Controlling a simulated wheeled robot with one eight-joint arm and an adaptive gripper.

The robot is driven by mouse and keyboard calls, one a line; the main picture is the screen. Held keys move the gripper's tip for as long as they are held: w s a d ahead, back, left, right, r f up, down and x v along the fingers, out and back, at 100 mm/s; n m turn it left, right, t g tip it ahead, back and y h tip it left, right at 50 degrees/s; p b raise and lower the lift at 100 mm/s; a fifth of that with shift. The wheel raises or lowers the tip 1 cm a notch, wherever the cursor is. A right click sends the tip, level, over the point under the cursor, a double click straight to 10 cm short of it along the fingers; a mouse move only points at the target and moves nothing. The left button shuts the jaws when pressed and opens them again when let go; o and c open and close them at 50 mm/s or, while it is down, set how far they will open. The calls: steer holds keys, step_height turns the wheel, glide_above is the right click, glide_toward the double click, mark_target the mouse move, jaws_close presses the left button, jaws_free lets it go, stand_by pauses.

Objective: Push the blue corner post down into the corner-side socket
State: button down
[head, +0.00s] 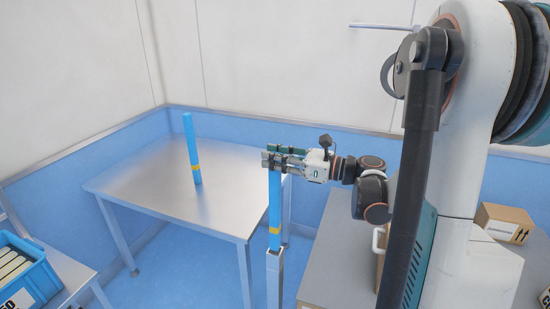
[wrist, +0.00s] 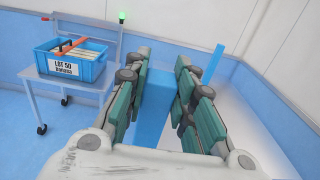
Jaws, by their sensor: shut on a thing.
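My gripper (head: 272,160) is shut on the upper end of a blue corner post (head: 275,205). The post is upright and has a yellow band near its lower end. Its lower end meets the open top of a square metal socket (head: 273,275). I cannot tell how deep it sits inside. In the wrist view, the held post (wrist: 153,105) is between the green finger pads of my gripper (wrist: 160,80). A second blue post (head: 191,145) with a yellow band stands upright on the metal table, apart from my gripper; it also shows in the wrist view (wrist: 213,64).
The metal table (head: 150,185) has a bare top around the second post. A blue crate (head: 40,282) labelled LOT 50 Banana is at the far left, on a wheeled cart in the wrist view. A cardboard box (head: 503,222) is at the right. Blue-panelled walls close the back.

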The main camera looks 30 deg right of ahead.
steer(key=shift+f+b, duration=1.9)
steer(key=shift+f, duration=0.45)
steer(key=shift+f+b, duration=0.35)
steer(key=shift+f, duration=1.85)
steer(key=c, duration=1.3)
jaws_free()
steer(key=shift+s, duration=0.1)
glide_toward(280, 186)
steer(key=shift+s+d, duration=0.2)
